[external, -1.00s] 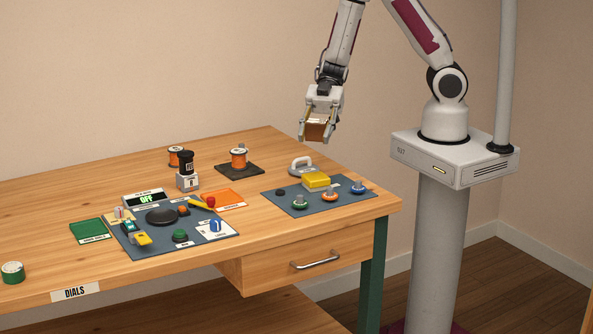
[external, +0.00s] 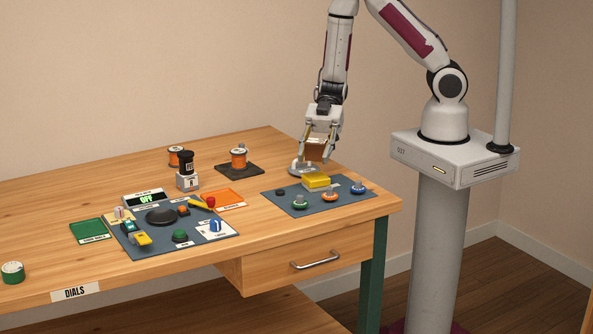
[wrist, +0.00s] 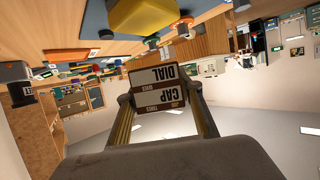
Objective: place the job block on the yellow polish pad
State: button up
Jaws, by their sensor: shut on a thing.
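My gripper (external: 318,152) is shut on the job block (external: 316,149), a brown block with a white label. In the wrist view the job block (wrist: 156,86) sits between the fingers, its labels reading "DIAL" and "CAP" upside down. The yellow polish pad (external: 316,181) lies on the blue-grey mat at the table's right end. My gripper holds the block above the pad and slightly behind it, with a gap between them. The yellow pad (wrist: 145,17) also shows at the top of the wrist view.
The blue-grey mat (external: 283,205) bears green, orange and blue knobbed pieces in front of the pad. A grey handled tool (external: 299,169) stands close behind, partly hidden by my fingers. An orange spool (external: 238,158) on a dark plate stands further left.

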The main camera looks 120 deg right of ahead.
aim_at(314, 178)
jog(key=shift+f, duration=0.25)
jog(key=shift+f, duration=2.05)
jog(key=shift+f, duration=0.1)
jog(key=o, duration=1.1)
jog(key=shift+v, duration=0.85)
jog(key=v, duration=1)
jog(key=shift+r, duration=0.25)
